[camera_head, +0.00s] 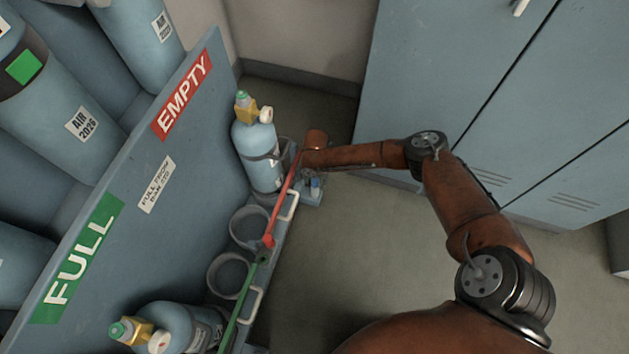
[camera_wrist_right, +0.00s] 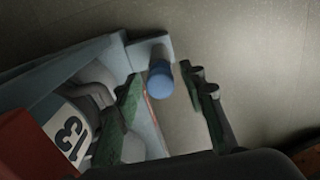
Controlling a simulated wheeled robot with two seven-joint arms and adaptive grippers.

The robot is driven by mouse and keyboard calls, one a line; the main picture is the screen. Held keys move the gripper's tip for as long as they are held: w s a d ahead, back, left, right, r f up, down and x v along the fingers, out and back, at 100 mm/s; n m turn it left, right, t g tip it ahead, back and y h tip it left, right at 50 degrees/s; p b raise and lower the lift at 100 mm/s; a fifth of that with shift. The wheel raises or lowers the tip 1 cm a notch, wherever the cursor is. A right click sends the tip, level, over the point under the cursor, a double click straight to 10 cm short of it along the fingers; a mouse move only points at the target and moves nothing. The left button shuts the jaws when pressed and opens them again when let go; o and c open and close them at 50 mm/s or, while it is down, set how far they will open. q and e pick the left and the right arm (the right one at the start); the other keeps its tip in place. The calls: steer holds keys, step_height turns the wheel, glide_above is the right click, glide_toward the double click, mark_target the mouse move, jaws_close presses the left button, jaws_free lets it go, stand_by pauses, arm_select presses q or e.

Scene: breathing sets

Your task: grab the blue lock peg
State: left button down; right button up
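The blue lock peg (camera_wrist_right: 160,80) shows in the right wrist view as a short round blue cylinder at the end of a grey-blue bracket. In the head view the peg (camera_head: 316,186) is small, at the outer side of the rack, just below my right gripper (camera_head: 309,175). In the right wrist view my right gripper (camera_wrist_right: 162,88) is open, with one dark green finger on each side of the peg. A gap shows between the peg and the right finger; I cannot tell whether the left finger touches it. My left gripper is in neither view.
A red bar (camera_head: 284,205) and a green bar (camera_head: 238,310) run along the rack. Lockers (camera_head: 480,90) stand behind my arm; floor is clear right.

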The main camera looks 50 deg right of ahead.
jaws_close()
stand_by(0.3)
steer(key=shift+r, duration=0.1)
